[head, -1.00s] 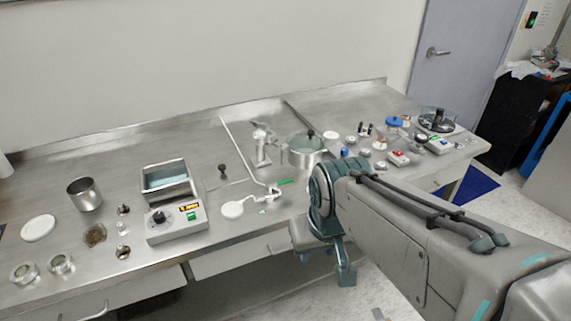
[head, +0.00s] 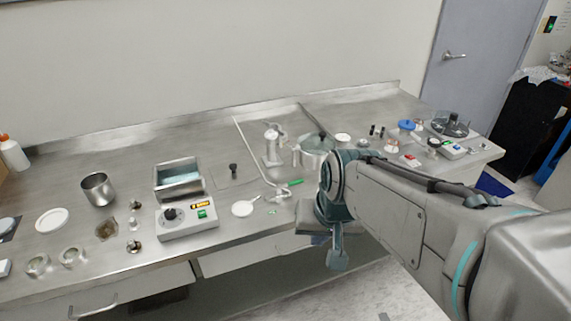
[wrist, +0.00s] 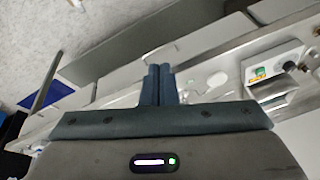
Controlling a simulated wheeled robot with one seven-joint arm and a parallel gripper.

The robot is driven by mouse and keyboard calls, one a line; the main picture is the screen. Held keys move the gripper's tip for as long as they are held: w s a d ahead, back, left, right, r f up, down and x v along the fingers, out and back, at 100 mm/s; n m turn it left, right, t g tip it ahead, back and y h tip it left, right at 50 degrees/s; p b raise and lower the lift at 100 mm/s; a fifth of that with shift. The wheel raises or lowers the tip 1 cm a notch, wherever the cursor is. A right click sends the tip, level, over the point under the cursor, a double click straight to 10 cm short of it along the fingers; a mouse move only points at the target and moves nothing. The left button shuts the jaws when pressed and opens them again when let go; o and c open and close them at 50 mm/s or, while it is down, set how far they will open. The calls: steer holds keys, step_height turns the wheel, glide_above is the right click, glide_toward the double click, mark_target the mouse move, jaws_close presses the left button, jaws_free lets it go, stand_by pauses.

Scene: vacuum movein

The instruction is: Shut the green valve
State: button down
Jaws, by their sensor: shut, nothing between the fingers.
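The green valve handle (head: 295,182) shows in the head view as a small green lever. It sits on metal pipework near the bench's front edge, just left of my arm. My gripper shows in the wrist view (wrist: 158,70) with its two dark fingers together and nothing between them. In the head view my wrist is to the right of the green handle and in front of the bench edge, apart from the handle. I cannot make out the green handle in the wrist view.
A hotplate (head: 187,217) with a dark knob stands left of the valve. A white disc (head: 242,209) lies just left of the pipework. Drawers (head: 240,256) run below the bench edge.

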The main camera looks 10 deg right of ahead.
steer(key=w+d+m+t, duration=0.1)
steer(key=w+d+m, duration=0.1)
steer(key=w+m, duration=0.4)
steer(key=w+d+m+t, duration=0.2)
steer(key=w+m, duration=0.5)
steer(key=w, duration=0.6)
steer(key=shift+d+y, duration=0.4)
steer(key=shift+d, duration=0.15)
steer(key=shift+f, duration=0.2)
steer(key=b, duration=0.1)
glide_toward(296, 184)
steer(key=x, duration=0.5)
steer(key=shift+s+f, duration=0.15)
steer(key=shift+f, duration=0.15)
steer(key=shift+w+a+f, duration=0.1)
steer(key=shift+w+f, duration=0.3)
steer(key=shift+w, duration=0.1)
steer(key=shift+w+b, duration=0.1)
steer(key=shift+b, duration=0.25)
